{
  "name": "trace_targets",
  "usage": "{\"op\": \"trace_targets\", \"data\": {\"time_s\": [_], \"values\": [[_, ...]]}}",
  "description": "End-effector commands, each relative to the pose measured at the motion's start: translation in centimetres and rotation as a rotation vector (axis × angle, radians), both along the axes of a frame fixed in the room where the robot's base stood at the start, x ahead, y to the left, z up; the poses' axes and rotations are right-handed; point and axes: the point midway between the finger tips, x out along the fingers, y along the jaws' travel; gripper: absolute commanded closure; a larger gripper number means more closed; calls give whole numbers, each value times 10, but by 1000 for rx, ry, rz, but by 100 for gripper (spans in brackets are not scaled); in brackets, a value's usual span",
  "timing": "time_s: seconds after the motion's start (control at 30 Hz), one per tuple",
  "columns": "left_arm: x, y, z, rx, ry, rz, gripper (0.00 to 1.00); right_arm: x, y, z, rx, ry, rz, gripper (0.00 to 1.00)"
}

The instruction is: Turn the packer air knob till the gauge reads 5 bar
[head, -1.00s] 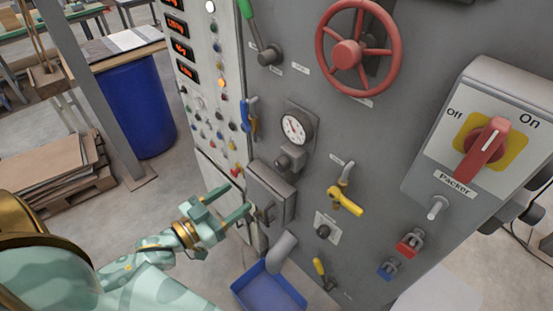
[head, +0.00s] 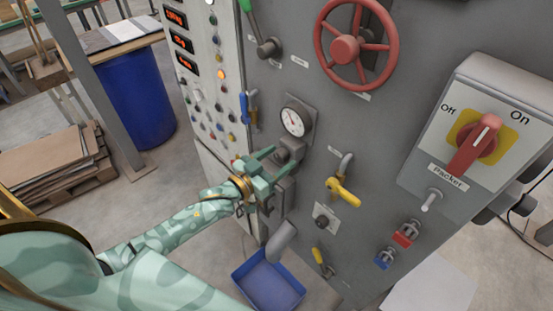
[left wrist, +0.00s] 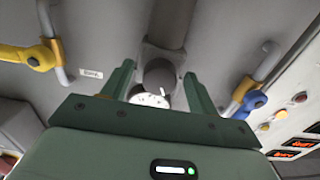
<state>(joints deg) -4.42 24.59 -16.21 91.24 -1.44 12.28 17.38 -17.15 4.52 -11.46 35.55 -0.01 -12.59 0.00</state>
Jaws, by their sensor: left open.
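The round white-faced gauge (head: 294,121) is on the grey machine panel. Its needle shows, but the figures are too small to read. The dark air knob (head: 289,150) sits just below the gauge, partly behind my left gripper (head: 282,161). In the left wrist view the round knob (left wrist: 160,75) lies between the two fingers of my open left gripper (left wrist: 158,72), with a gap at each side. The gauge (left wrist: 148,99) shows there only in part, behind the gripper body. My right gripper is not in view.
A yellow-handled valve (head: 343,192) is right of the gripper, and a blue-handled valve (head: 252,109) is left of the gauge. A red handwheel (head: 345,48) is above. The Packer switch (head: 474,145) is at right. A blue bin (head: 268,284) stands below.

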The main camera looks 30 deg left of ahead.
Motion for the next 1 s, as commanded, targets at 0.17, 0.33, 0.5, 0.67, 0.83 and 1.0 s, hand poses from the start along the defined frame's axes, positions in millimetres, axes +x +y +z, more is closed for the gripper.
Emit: {"op": "trace_targets", "data": {"time_s": [0.17,0.33,0.5,0.67,0.83,1.0], "values": [[0,0,0,0,0,0,74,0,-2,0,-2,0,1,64],[0,0,0,0,0,0,85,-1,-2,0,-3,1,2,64],[0,0,0,18,-6,0,85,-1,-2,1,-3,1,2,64],[0,0,0,77,-27,0,85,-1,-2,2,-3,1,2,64],[0,1,0,186,-65,0,85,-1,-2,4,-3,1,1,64],[0,1,0,324,-113,1,85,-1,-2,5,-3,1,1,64]]}}
